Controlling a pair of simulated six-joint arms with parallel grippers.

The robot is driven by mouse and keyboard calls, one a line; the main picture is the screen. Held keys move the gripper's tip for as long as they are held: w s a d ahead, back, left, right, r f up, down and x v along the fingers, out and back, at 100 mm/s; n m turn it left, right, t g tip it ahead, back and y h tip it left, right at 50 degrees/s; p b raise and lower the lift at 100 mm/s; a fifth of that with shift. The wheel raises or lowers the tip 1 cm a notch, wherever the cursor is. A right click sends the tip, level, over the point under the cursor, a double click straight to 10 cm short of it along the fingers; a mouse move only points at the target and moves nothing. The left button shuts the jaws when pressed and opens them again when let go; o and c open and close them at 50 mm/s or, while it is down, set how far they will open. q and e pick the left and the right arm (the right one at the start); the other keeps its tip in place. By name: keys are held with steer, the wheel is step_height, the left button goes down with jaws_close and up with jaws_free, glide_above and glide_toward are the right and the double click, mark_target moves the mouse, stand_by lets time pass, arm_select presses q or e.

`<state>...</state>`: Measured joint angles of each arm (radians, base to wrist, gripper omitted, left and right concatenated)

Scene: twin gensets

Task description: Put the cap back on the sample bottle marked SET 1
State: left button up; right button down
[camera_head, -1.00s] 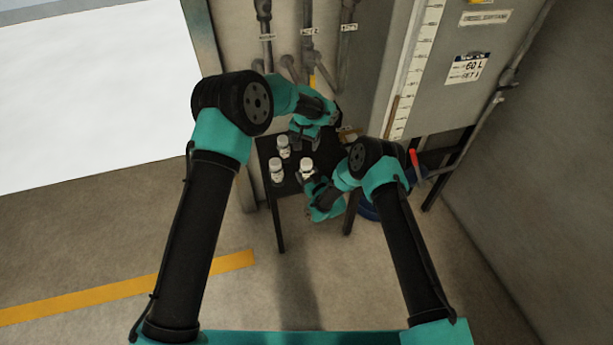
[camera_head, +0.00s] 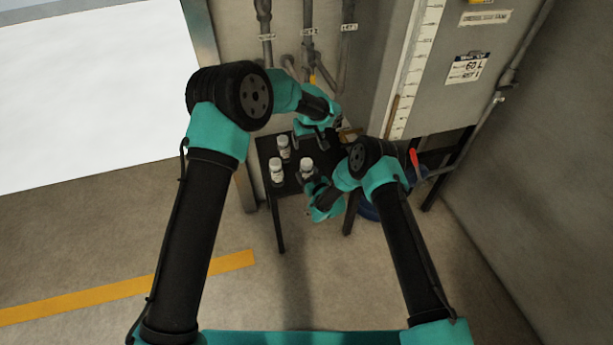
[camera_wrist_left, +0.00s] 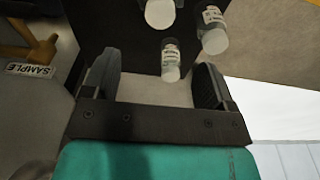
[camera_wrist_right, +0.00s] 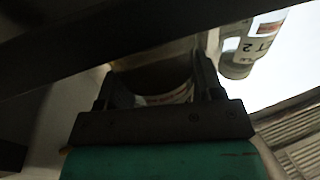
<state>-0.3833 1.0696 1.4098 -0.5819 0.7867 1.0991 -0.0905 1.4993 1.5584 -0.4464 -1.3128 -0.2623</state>
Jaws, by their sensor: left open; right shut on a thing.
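Three small white-labelled sample bottles stand on the dark table in the head view: a left one (camera_head: 276,171), a back one (camera_head: 284,147) and a right one (camera_head: 306,167). My right gripper (camera_head: 312,184) is shut on the right bottle, whose side shows between the fingers in the right wrist view (camera_wrist_right: 168,88); its label is not readable. A neighbouring bottle there (camera_wrist_right: 243,48) reads "2". My left gripper (camera_head: 308,142) is open and empty beside the back bottle, which shows beyond its fingers in the left wrist view (camera_wrist_left: 171,60). I cannot make out a loose cap or the SET 1 mark on a bottle.
The small dark table (camera_head: 290,188) stands against the wall under tagged pipes (camera_head: 308,45). A brownish item (camera_head: 350,134) lies at its back right. A grey cabinet with a sight gauge (camera_head: 414,70) rises at the right. A SAMPLE tag (camera_wrist_left: 31,70) shows in the left wrist view.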

mark_target(307, 162)
arm_select(q)
steer(key=shift+f, duration=0.15)
steer(key=f, duration=0.4)
steer(key=w+f, duration=0.1)
steer(key=f, duration=0.6)
steer(key=shift+w+a+f, duration=0.2)
steer(key=shift+a+f, duration=0.05)
steer(key=shift+f, duration=0.1)
steer(key=shift+c, duration=0.4)
steer(key=c, duration=1)
steer(key=shift+m, duration=0.9)
steer(key=shift+c, duration=0.2)
steer(key=o, duration=1.1)
steer(key=shift+r, duration=0.1)
steer(key=r, duration=0.4)
steer(key=s+r, duration=0.1)
steer(key=r, duration=0.6)
steer(key=shift+s+d+r, duration=0.1)
steer(key=shift+s+r, duration=0.15)
steer(key=shift+r, duration=0.15)
